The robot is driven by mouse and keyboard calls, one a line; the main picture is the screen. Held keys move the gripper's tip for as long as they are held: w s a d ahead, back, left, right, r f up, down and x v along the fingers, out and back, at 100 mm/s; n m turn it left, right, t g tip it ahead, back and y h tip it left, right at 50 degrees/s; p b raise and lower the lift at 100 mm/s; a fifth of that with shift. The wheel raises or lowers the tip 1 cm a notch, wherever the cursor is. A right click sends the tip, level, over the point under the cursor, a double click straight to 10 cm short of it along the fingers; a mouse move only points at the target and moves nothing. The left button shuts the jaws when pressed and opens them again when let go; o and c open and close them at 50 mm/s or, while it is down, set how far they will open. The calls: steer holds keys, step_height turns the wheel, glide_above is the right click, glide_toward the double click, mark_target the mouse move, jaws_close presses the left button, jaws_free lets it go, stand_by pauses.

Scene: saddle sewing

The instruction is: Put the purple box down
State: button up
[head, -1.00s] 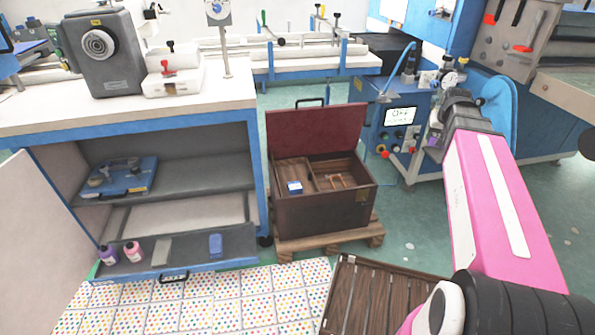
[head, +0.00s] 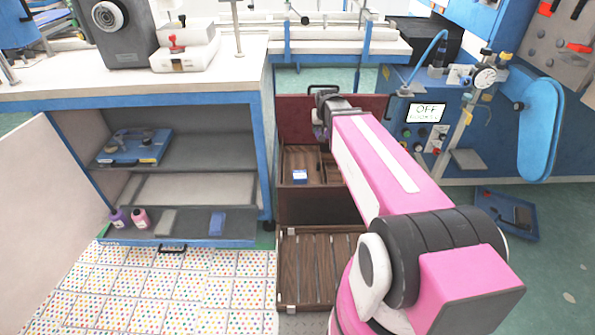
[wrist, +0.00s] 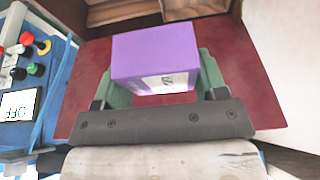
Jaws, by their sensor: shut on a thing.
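A purple box (wrist: 150,58) with a pale printed label is between the green fingers of my gripper (wrist: 157,78) in the wrist view. My gripper is shut on it. In the head view my gripper (head: 322,118) is in front of the raised dark red lid (head: 292,120) of a brown wooden chest (head: 305,207). My arm hides the right part of the chest. In the wrist view the red lid (wrist: 255,95) lies behind the box. The box is barely visible in the head view.
A slatted wooden lid or crate (head: 290,268) lies in front. An open cabinet (head: 262,170) stands left, with bottles on its lower shelf. A blue machine (head: 412,130) stands right.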

steer(key=s+a+f, duration=0.4)
steer(key=f, duration=0.5)
steer(key=s+a+f, duration=0.3)
steer(key=a+f, duration=0.2)
steer(key=f, duration=0.3)
glide_above(300, 159)
steer(key=s, duration=0.1)
steer(key=f, duration=0.3)
steer(key=shift+s+a+f, duration=0.1)
steer(key=shift+s+a, duration=0.05)
steer(key=shift+s, duration=0.25)
steer(key=shift+f, duration=2)
steer(key=shift+w+f, duration=0.15)
steer(key=shift+f, duration=0.15)
steer(key=shift+f, duration=0.1)
steer(key=o, duration=1.1)
steer(key=shift+c, duration=0.2)
